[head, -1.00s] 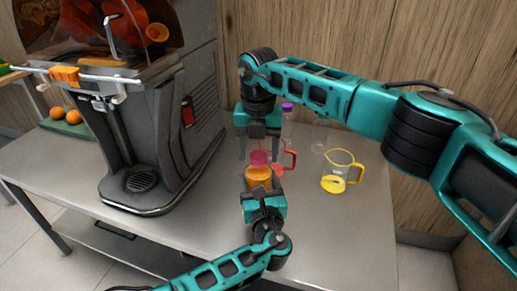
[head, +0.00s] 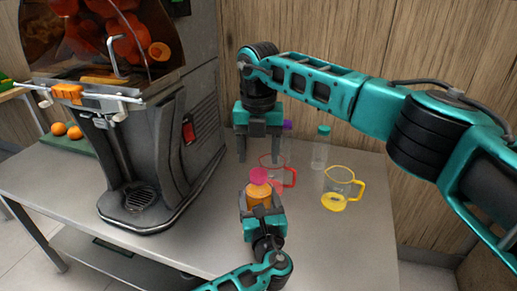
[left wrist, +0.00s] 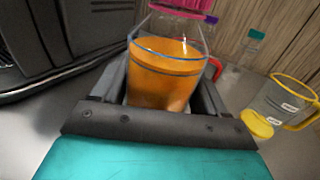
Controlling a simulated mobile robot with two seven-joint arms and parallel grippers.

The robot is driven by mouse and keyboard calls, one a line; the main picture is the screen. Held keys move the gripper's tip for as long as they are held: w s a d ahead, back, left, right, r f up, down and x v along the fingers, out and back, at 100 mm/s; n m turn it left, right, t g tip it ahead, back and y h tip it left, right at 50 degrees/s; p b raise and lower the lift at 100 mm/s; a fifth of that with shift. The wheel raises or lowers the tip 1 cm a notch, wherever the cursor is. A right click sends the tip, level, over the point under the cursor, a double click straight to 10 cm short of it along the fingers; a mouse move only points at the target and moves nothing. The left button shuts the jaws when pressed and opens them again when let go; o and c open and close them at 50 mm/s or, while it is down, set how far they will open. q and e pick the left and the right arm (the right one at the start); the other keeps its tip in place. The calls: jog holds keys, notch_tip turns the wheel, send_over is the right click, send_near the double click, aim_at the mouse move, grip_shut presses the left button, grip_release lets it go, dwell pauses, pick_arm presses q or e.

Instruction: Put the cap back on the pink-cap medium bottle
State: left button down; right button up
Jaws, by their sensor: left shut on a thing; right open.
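The pink-cap medium bottle (head: 259,196) holds orange juice and is clasped in my left gripper (head: 261,208), raised above the counter. The pink cap (head: 259,176) is at its mouth and looks slightly tilted; whether it is fully seated I cannot tell. In the left wrist view the bottle (left wrist: 165,75) fills the space between the left fingers, with the cap (left wrist: 182,9) cut off by the top edge. My right gripper (head: 258,157) is open and empty, fingers pointing down, behind and above the cap, apart from it.
A red-handled jug (head: 289,178) stands behind the bottle. A yellow-handled jug (head: 341,190) and a green-capped bottle (head: 319,154) stand to the right. A purple-capped bottle (head: 287,126) is partly hidden behind the right gripper. The juicer (head: 150,150) stands left. The front-right counter (head: 340,245) is clear.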

aim_at(259, 173)
jog(key=n, duration=0.2)
jog(key=r+n, duration=0.1)
jog(key=n, duration=0.4)
jog(key=shift+r, duration=0.35)
jog(key=n, duration=0.3)
jog(key=shift+r, duration=0.4)
jog(key=n, duration=0.2)
jog(key=r+n, duration=0.1)
jog(key=n, duration=0.2)
jog(key=shift+f, duration=4.05)
jog(key=shift+c, duration=0.3)
jog(key=c, duration=1)
jog(key=o, duration=1.2)
